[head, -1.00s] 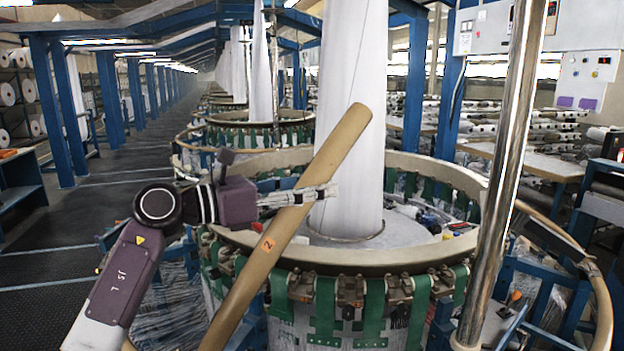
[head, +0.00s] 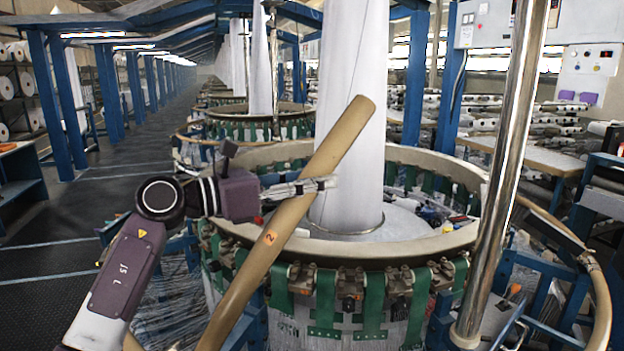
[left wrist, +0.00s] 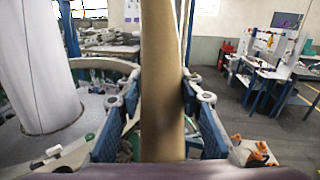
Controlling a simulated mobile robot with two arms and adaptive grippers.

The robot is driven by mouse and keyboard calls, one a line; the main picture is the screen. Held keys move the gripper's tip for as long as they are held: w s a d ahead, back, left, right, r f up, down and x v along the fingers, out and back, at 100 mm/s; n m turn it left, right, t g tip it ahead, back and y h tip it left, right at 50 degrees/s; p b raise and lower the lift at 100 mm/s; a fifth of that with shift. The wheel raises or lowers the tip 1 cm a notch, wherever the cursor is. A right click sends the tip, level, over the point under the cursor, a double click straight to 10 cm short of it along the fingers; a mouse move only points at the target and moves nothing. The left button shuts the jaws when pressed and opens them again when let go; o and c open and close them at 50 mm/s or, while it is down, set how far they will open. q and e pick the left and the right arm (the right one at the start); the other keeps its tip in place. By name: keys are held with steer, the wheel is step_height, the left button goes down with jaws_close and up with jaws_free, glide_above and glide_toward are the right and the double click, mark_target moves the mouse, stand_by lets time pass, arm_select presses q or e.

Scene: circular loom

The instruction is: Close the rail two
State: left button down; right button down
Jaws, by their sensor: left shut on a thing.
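The rail (head: 285,222) is a tan curved bar with an orange label marked "2". In the head view it stands tilted across the front left of the loom ring, its upper end leaning right. My left gripper (head: 318,186) reaches in from the left and is shut on the rail's upper part. In the left wrist view the rail (left wrist: 163,85) runs upright between the two blue-padded fingers (left wrist: 163,125). The rail's lower end runs out of the head view at the bottom. My right gripper is not in view.
The circular loom ring (head: 395,262) with green straps is behind the rail, around a white fabric column (head: 350,120). A shiny metal pole (head: 505,170) stands at right. Another tan rail (head: 598,290) is at far right. The aisle floor (head: 60,275) at left is clear.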

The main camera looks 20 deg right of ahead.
arm_select(q)
steer(key=s+d+f+m+y+b, duration=0.2)
steer(key=s+d+f+b, duration=0.6)
steer(key=f, duration=0.4)
steer(key=s+d+f+m+y+b, duration=0.2)
steer(key=s+d+f+b, duration=0.7)
steer(key=d+f, duration=0.3)
steer(key=shift+s+f+m+t+b, duration=0.3)
steer(key=shift+s+f+m, duration=0.1)
steer(key=shift+f, duration=0.1)
